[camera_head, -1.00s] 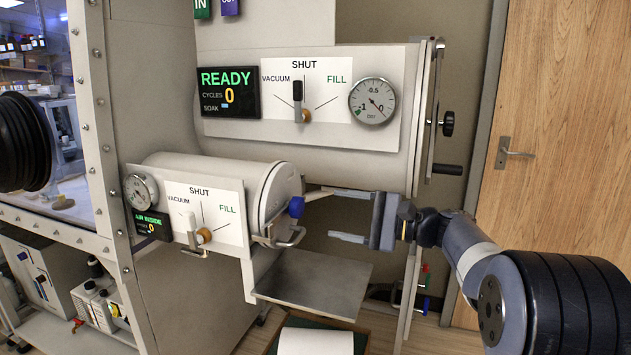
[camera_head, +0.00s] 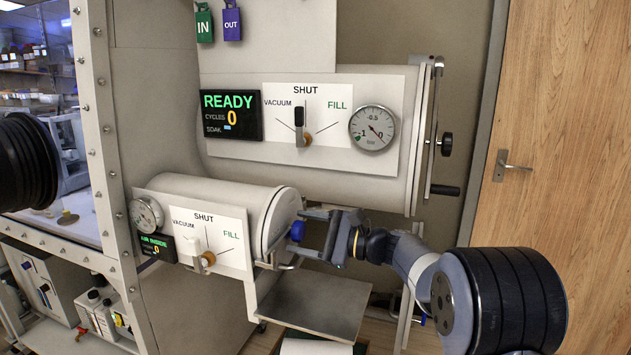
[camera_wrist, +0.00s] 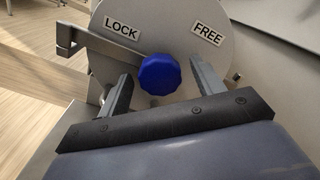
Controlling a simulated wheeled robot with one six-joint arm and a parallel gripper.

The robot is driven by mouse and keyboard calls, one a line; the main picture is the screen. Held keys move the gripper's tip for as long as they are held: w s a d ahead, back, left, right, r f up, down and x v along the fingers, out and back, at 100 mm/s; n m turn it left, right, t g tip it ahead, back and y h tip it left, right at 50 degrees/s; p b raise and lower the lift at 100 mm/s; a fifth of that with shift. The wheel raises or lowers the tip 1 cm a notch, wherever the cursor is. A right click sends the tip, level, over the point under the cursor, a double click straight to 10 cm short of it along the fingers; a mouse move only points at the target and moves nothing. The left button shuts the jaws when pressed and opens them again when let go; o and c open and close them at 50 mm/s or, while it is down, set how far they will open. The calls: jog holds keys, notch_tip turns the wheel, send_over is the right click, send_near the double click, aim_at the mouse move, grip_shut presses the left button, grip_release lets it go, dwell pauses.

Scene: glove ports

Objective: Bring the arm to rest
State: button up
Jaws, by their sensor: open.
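My gripper (camera_head: 305,230) is at the round end door of the small lower chamber, in the middle of the head view. In the wrist view its two fingers (camera_wrist: 162,88) are spread apart, with the blue knob (camera_wrist: 160,74) showing between and just beyond their tips. I cannot tell whether a finger touches the knob. The knob also shows in the head view (camera_head: 297,231). The door (camera_wrist: 170,35) carries a LOCK label (camera_wrist: 121,28) and a FREE label (camera_wrist: 207,35). A grey lever (camera_wrist: 85,40) reaches left from the knob toward the LOCK side.
A bare metal shelf (camera_head: 315,305) lies below my gripper. The large upper chamber (camera_head: 385,85) with its door handle (camera_head: 445,190) is above. A panel with a READY display (camera_head: 231,115) faces me. A wooden door (camera_head: 560,130) stands at the right.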

jog(key=m+p, duration=0.2)
jog(key=p, duration=0.1)
jog(key=m+p, duration=0.2)
jog(key=p, duration=0.1)
jog(key=m+p, duration=0.2)
jog(key=p, duration=0.1)
jog(key=shift+r+m, duration=0.25)
jog(key=shift+m, duration=0.05)
jog(key=m+p, duration=0.6)
jog(key=p, duration=0.4)
jog(key=shift+d+f+m+p, duration=0.2)
jog(key=shift+m+p, duration=0.1)
jog(key=shift+m, duration=0.2)
jog(key=b+v, duration=0.1)
jog(key=v, duration=0.2)
jog(key=shift+s+d+f, duration=0.1)
jog(key=shift+s+d, duration=0.05)
jog(key=shift+d, duration=0.15)
jog(key=shift+s+d+b, duration=0.2)
jog(key=shift+d+b, duration=0.1)
jog(key=shift+d, duration=0.05)
jog(key=shift+a, duration=0.1)
